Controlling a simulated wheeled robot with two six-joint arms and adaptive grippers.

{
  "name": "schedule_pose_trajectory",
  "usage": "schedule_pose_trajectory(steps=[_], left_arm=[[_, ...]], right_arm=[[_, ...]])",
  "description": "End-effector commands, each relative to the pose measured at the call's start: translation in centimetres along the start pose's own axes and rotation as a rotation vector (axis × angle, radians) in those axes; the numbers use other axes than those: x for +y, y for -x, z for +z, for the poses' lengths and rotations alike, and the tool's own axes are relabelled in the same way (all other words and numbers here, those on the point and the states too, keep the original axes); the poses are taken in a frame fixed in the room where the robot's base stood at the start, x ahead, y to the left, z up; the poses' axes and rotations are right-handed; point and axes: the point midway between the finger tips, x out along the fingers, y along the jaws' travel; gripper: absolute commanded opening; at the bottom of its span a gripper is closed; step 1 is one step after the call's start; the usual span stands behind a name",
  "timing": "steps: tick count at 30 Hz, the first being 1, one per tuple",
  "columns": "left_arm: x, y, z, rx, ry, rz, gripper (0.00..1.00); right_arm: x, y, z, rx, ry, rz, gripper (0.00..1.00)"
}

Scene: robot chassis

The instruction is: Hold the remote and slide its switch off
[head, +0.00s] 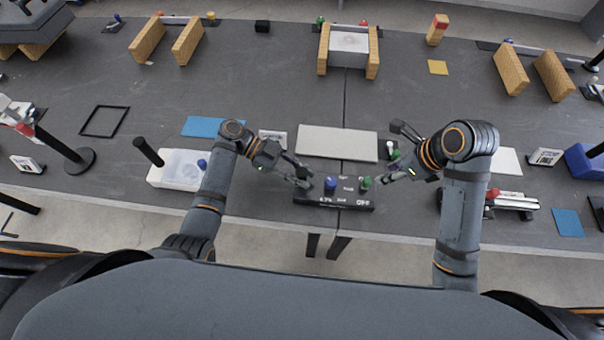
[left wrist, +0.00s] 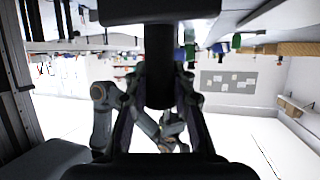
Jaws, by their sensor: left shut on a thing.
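A black box with white lettering (head: 333,203), the likeliest remote, lies near the table's front edge in the head view. A blue knob (head: 330,184) and a green knob (head: 365,184) stand on it. My left gripper (head: 304,180) is at the box's left end. In the left wrist view its fingers are shut on a dark upright post (left wrist: 160,75), which joins a dark piece above it.
A pale grey board (head: 337,142) lies behind the box. A white block (head: 176,170) with a black handle is on the left, and a blue mat (head: 213,126) behind it. A grey and red device (head: 512,200) lies on the right.

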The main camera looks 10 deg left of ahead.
Motion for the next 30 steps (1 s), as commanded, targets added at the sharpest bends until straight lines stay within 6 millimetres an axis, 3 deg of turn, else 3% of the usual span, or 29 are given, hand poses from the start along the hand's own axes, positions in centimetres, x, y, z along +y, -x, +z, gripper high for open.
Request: schedule_pose_trajectory(steps=[5,13,16,20,24,30], left_arm=[[0.0,0.0,0.0,0.0,-0.001,0.0,0.0],[0.0,0.0,0.0,0.0,-0.001,0.0,0.0],[0.0,0.0,0.0,0.0,-0.001,0.0,0.0],[0.0,0.0,0.0,0.001,-0.001,0.0,0.0],[0.0,0.0,0.0,0.001,-0.001,0.0,0.0],[0.0,0.0,0.0,0.001,-0.001,0.0,0.0]], right_arm=[[0.0,0.0,0.0,0.0,0.0,0.0,0.36],[-0.1,-0.1,0.0,-0.001,-0.001,-0.003,0.0],[-1.1,-0.9,-0.1,-0.014,-0.011,-0.04,0.0],[-4.8,-3.4,-0.6,-0.061,-0.029,-0.183,0.0],[-10.3,-5.9,-2.2,-0.119,0.003,-0.421,0.0],[-15.7,-7.4,-5.0,-0.187,0.18,-0.752,0.0]])
